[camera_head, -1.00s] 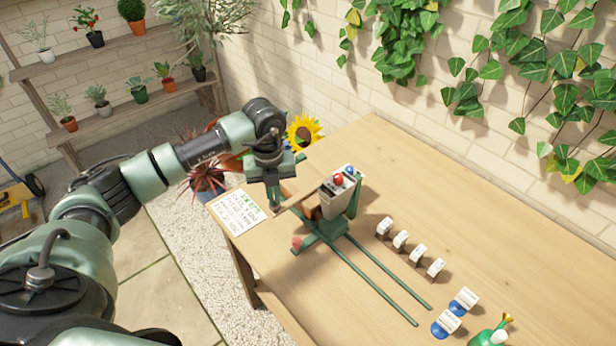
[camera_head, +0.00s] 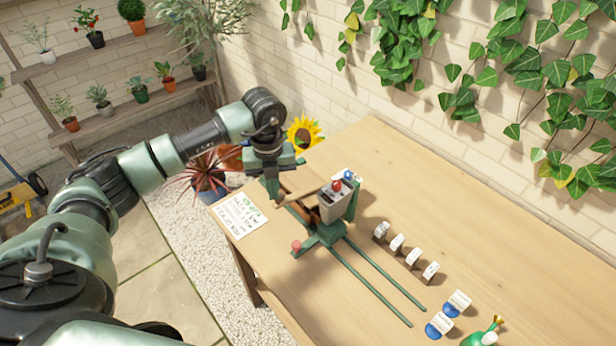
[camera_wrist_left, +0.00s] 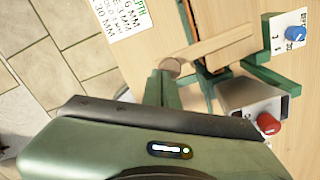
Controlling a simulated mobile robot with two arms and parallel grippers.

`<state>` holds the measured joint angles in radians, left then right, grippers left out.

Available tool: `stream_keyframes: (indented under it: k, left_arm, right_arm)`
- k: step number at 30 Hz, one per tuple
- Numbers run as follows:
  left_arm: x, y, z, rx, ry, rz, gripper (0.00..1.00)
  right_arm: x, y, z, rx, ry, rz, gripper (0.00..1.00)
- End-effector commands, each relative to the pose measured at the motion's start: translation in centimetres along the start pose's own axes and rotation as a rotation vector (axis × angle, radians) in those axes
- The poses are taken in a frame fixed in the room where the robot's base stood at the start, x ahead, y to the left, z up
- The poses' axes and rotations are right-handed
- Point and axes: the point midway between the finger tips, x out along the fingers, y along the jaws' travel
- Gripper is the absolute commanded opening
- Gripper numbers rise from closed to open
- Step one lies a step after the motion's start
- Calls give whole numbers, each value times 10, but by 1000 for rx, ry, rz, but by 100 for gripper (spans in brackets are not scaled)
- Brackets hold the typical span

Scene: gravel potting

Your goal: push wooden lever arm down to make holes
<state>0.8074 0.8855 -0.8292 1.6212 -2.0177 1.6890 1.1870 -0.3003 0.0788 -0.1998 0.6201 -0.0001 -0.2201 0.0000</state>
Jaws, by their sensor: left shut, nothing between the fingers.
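The wooden lever arm (camera_head: 303,189) runs out from the green press frame (camera_head: 326,235) toward the left end of the table. It also shows in the left wrist view (camera_wrist_left: 208,46), with a round end near my fingers. My left gripper (camera_head: 273,190) is shut and empty, pointing down at the lever's outer end. In the left wrist view its fingertips (camera_wrist_left: 163,84) are right beside that end; I cannot tell whether they touch. My right gripper is out of view.
A printed sheet (camera_head: 239,214) lies at the table's left corner. Two green rails (camera_head: 372,280) run from the press toward the front. Several small white cards (camera_head: 397,243) stand to its right. A potted plant (camera_head: 208,180) stands beyond the table's left edge.

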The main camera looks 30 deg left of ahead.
Motion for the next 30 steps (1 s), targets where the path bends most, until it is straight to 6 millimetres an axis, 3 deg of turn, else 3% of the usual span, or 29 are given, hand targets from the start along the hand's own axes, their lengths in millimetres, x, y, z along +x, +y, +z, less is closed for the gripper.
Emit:
stream_keyframes:
  k: [21,30]
  left_arm:
    - [-78,0,1,-2,-4,-2,0]
    - [-83,0,1,-2,-4,-1,0]
  right_arm:
    - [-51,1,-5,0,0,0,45]
    - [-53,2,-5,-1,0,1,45]
